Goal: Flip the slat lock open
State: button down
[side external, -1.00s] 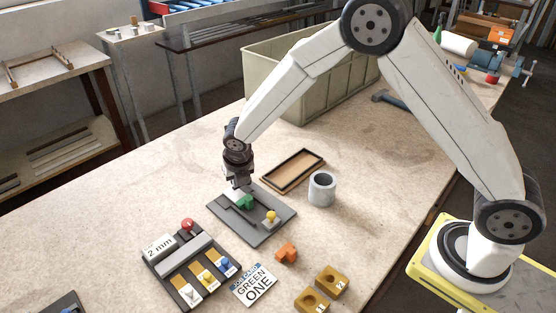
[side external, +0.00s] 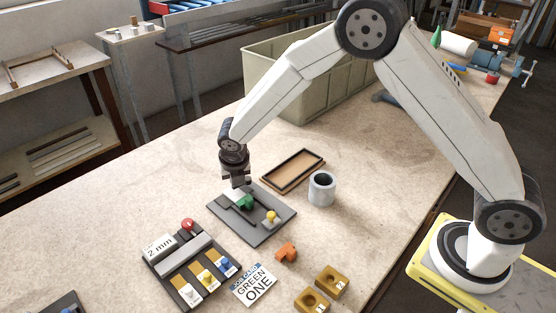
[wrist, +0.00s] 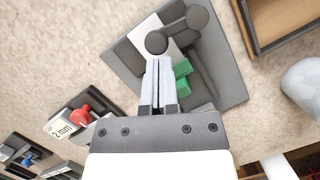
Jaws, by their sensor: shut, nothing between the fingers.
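A dark grey fixture plate (side external: 262,232) lies on the table and also shows in the wrist view (wrist: 232,84). On it, a dark lever with two round ends (wrist: 178,30) spans a pale strip; it appears to be the slat lock, but I cannot be sure. Green blocks (wrist: 183,76) sit beside the strip, showing as a green piece (side external: 245,202) in the side view. A yellow knob (side external: 271,217) stands at the plate's near side. My gripper (wrist: 158,62) is shut and empty over the plate, its fingertips pointing just below the lever's lower-left round end. Contact cannot be told.
A panel with a red knob (side external: 188,225) and a "2 mm" label lies nearer and left. A wooden tray (side external: 293,171), a grey cup (side external: 322,189), an orange piece (side external: 286,253) and two ochre blocks (side external: 330,281) lie around.

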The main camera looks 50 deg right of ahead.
jog(key=shift+w+a, duration=0.1)
jog(key=shift+w, duration=0.2)
jog(key=shift+w+m+h, duration=0.3)
jog(key=shift+w+m, duration=0.25)
jog(key=shift+m, duration=0.65)
jog(key=w+m, duration=0.1)
jog(key=m, duration=0.1)
jog(key=w+m+g, duration=0.1)
jog(key=m, duration=0.1)
jog(key=shift+d+m+h, duration=0.2)
jog(key=shift+m+h, duration=0.1)
jog(key=shift+h, duration=0.1)
jog(key=m, duration=0.1)
jog(key=w+m+g, duration=0.1)
jog(key=shift+w+d+m, duration=0.1)
jog(key=shift+d+m, duration=0.2)
jog(key=shift+d, duration=0.05)
jog(key=m, duration=0.1)
jog(key=w+d+m+g, duration=0.1)
jog(key=m, duration=0.1)
jog(key=shift+w+d+m, duration=0.1)
jog(key=shift+d+m, duration=0.05)
jog(key=shift+m, duration=0.25)
jog(key=shift+w+d, duration=0.1)
jog(key=shift+d, duration=0.05)
